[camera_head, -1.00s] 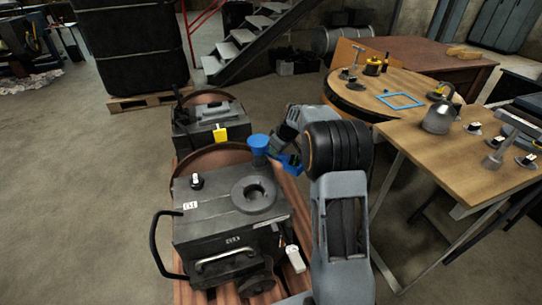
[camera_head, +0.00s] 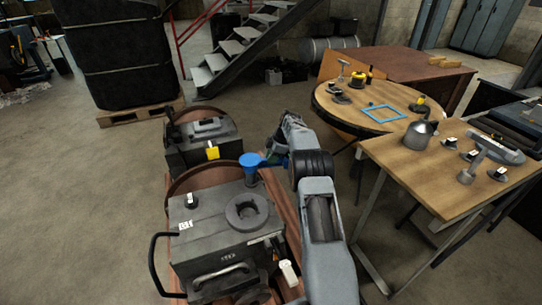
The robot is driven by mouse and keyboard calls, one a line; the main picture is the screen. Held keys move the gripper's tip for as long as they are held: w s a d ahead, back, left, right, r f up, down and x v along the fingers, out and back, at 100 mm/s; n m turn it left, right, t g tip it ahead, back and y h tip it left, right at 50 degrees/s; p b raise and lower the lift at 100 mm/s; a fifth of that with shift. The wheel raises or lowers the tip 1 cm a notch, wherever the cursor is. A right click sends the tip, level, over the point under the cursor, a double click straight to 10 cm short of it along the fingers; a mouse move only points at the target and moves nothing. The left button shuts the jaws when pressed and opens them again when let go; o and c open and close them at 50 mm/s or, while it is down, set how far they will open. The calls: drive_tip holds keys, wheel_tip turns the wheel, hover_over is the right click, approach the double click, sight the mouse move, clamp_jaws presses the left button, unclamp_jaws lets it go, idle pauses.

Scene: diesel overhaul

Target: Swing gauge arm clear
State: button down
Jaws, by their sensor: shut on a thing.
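A blue gauge arm (camera_head: 268,161) reaches to the right from a round blue head on a short blue post (camera_head: 250,175). The post stands at the back right corner of a dark grey engine block. My gripper (camera_head: 276,158) is at the outer end of the gauge arm and shut on it. My arm's dark wrist and links partly hide the fingers, so the exact contact is hard to see. The block's top carries a round grey ring (camera_head: 246,212) just in front of the post.
A wooden table (camera_head: 440,185) with a grey kettle (camera_head: 418,135) and tools is at right. A round table (camera_head: 345,112) stands behind. Floor at left is clear.

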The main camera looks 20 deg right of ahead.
drive_tip(key=shift+w+n+p, duration=0.25)
drive_tip(key=shift+n+p, duration=0.05)
drive_tip(key=shift+p, duration=0.1)
idle(0.3)
drive_tip(key=c, duration=1)
unclamp_jaws()
drive_tip(key=w+p+v, duration=0.1)
drive_tip(key=p+v, duration=0.7)
drive_tip(key=v, duration=0.5)
drive_tip(key=shift+s+r, duration=0.3)
drive_tip(key=shift+r, duration=0.1)
